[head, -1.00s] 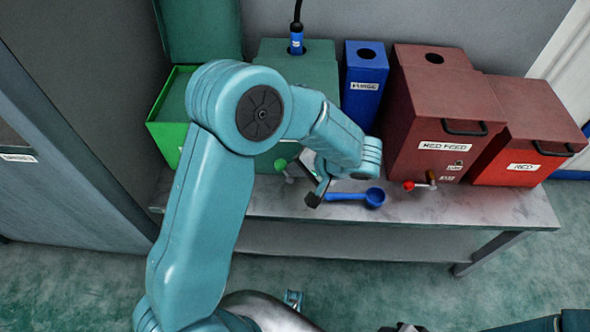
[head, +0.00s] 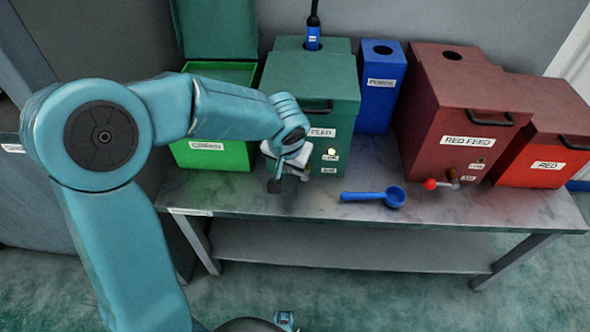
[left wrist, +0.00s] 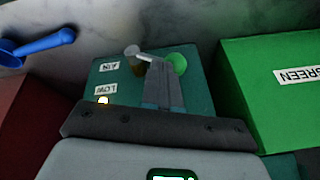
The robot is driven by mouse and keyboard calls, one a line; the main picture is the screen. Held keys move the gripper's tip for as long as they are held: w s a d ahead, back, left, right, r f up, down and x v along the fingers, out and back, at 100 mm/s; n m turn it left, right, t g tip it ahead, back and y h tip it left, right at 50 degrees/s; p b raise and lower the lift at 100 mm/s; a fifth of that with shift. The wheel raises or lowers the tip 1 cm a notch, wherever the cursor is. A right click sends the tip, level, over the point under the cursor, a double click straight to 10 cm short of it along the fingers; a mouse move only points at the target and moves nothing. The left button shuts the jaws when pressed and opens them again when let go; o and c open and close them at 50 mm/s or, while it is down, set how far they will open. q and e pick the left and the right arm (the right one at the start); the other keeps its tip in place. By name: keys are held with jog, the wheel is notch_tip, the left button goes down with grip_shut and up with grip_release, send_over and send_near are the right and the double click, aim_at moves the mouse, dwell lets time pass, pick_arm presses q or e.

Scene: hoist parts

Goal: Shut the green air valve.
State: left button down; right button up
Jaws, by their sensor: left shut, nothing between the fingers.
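The green feed box (head: 340,100) stands on the bench. In the left wrist view its front (left wrist: 195,85) carries a valve with a green knob (left wrist: 176,62), a pale lever arm and a brownish stub (left wrist: 136,68). My left gripper (head: 275,186) is in front of the box's lower left front, and its wrist and jaws hide the valve in the head view. In the left wrist view the left gripper (left wrist: 160,62) is shut and empty, its tips overlapping the lever beside the knob; I cannot tell whether they touch. My right gripper is not in view.
A lit yellow lamp (head: 331,152) shows beside the LOW label. A green bin (head: 205,155) stands left. A blue scoop (head: 375,196) lies right on the bench (head: 300,205). A blue purge box (head: 376,90), red feed box (head: 455,110) and red bin (head: 545,165) stand further right.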

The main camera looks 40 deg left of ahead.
pick_arm(q)
jog(key=shift+t+h, duration=0.5)
jog(key=shift+h, duration=0.2)
jog(key=shift+s+a+f+b, duration=0.4)
jog(key=shift+a+f+b, duration=0.25)
jog(key=shift+f+b, duration=0.15)
jog(key=shift+s+a+f+b, duration=0.4)
jog(key=shift+a+f+b, duration=0.25)
jog(key=shift+b, duration=0.2)
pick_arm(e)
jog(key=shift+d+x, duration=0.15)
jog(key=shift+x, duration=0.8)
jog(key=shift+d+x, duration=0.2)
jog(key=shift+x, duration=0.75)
pick_arm(q)
jog(key=shift+a, duration=0.1)
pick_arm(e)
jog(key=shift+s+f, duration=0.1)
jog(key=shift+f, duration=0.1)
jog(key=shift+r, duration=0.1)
